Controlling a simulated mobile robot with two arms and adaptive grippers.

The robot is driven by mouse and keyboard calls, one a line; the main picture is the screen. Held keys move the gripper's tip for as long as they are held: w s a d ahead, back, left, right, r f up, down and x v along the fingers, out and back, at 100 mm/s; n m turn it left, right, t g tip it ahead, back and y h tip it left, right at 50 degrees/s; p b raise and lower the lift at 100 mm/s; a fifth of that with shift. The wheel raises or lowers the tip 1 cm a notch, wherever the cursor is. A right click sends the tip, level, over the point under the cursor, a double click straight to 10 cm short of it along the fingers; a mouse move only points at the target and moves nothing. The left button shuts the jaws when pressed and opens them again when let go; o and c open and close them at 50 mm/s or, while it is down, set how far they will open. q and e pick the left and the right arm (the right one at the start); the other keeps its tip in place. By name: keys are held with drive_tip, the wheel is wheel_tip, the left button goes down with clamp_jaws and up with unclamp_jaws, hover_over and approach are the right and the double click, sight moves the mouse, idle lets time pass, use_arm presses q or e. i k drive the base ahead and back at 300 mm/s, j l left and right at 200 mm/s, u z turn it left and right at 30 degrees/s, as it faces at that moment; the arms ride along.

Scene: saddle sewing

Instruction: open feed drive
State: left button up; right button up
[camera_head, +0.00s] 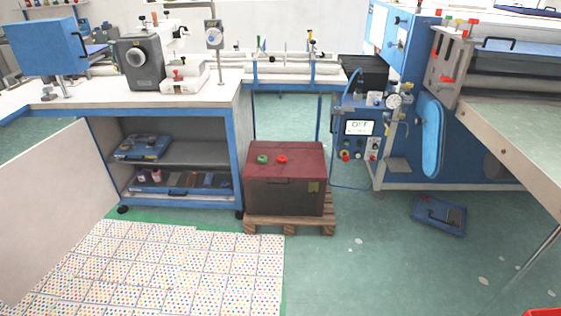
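Neither of my grippers is in view. I cannot tell for certain which part is the feed drive. A dark box (284,195) with a red top stands on a wooden pallet (290,224) in the middle. A green round knob (262,159) and a red round knob (282,159) sit on its top, which looks shut. To its right, a blue control unit has a small screen (359,127) that seems to read OFF, a round gauge (394,101) and a red knob (345,155). A grey machine head (138,62) with a round dial stands on the left bench.
The white-topped bench (200,97) has open shelves below, holding a blue device (142,147). A large blue roller machine (455,150) fills the right side. A blue pedal-like unit (439,215) lies on the floor. A dotted mat (160,270) covers the front left; green floor is clear in front centre.

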sight(143, 151)
drive_tip(key=i+j, duration=0.25)
drive_tip(key=i+j+z, duration=0.1)
drive_tip(key=j, duration=0.35)
drive_tip(key=i+j, duration=0.35)
